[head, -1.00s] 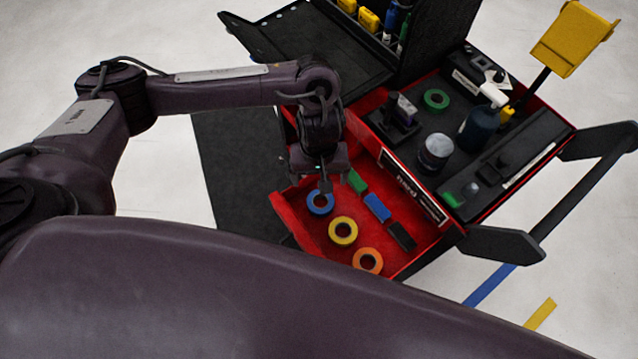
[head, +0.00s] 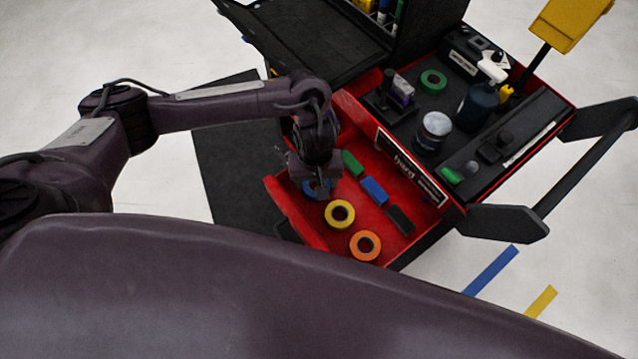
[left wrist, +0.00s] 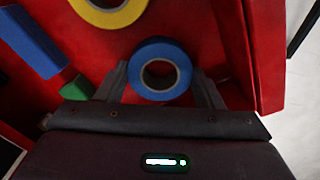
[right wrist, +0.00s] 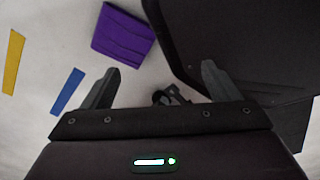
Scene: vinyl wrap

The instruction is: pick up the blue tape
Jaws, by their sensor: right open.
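The blue tape (left wrist: 136,72) is a ring lying flat in the red drawer (head: 285,209). It shows in the head view (head: 309,190), partly hidden under my left gripper (head: 317,190). In the left wrist view my left gripper (left wrist: 160,78) is open, with one finger on each side of the blue tape. I cannot tell whether the fingers touch it. My right gripper (right wrist: 158,78) is open and empty over the floor in the right wrist view; it does not show in the head view.
A yellow tape (head: 340,214) and an orange tape (head: 365,246) lie in line with the blue one. Green (head: 352,164), blue (head: 374,190) and black (head: 399,219) blocks lie beside them. A purple pouch (right wrist: 122,37) is near my right gripper.

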